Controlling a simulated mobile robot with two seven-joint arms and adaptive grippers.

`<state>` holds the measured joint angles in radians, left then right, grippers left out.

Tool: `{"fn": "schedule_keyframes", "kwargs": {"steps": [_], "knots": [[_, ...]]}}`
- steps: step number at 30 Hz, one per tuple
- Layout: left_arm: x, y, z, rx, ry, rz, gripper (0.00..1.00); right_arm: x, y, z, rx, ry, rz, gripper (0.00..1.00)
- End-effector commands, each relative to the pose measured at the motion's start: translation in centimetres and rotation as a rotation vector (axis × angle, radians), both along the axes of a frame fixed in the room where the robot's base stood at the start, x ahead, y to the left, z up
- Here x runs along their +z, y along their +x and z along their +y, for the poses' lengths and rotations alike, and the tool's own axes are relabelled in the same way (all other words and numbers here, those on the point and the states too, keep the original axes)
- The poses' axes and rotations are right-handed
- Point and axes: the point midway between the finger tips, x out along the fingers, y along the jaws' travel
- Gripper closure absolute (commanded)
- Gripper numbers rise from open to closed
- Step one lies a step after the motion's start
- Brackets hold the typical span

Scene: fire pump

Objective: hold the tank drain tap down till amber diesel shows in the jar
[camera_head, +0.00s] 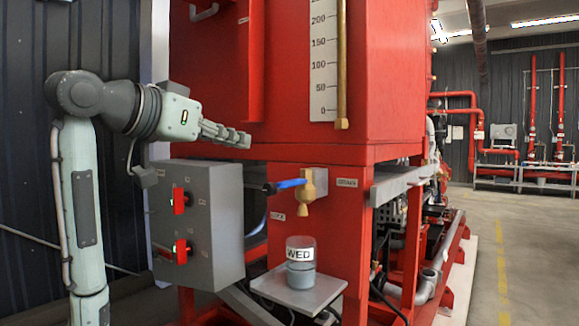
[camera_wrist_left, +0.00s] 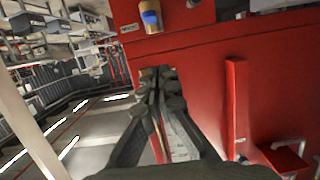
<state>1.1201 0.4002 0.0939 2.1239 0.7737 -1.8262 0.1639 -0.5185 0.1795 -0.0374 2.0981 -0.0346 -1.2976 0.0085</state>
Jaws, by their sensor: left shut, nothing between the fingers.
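The drain tap (camera_head: 308,188) is a brass valve with a blue lever (camera_head: 290,184) pointing left, mounted low on the red tank stand. The lever lies nearly level. The jar (camera_head: 300,262) stands upright below the spout, labelled "WED", with a grey lower part; I see no amber in it. My left gripper (camera_head: 246,140) is shut and empty, above and left of the lever, in front of the red tank (camera_head: 380,80) and apart from the tap. In the left wrist view its closed fingers (camera_wrist_left: 158,75) point at the red surface. My right gripper is not in view.
The jar sits on a small grey shelf (camera_head: 265,288). A grey control box (camera_head: 222,225) with red switches stands left of the tap, below my left arm. A level gauge (camera_head: 323,60) and brass tube hang above. Open floor (camera_head: 530,245) lies at right.

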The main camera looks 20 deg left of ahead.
Motion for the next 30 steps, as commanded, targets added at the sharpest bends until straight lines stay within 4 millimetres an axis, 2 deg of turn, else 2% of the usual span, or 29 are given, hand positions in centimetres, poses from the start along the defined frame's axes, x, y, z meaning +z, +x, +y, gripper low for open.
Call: {"fn": "schedule_keyframes", "kwargs": {"steps": [13, 17, 23, 30], "knots": [[0.0, -0.2, -0.2, -0.009, 0.014, 0.031, 1.00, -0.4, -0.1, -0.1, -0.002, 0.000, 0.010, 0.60], [-0.1, 0.3, -0.4, -0.010, 0.012, 0.032, 1.00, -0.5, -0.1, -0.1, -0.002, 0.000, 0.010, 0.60], [-0.9, 3.1, -1.5, -0.012, 0.012, 0.035, 1.00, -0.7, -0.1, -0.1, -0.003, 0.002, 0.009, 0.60], [-2.1, 7.8, -3.2, -0.012, 0.011, 0.035, 1.00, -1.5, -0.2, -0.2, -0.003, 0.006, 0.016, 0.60]]}}
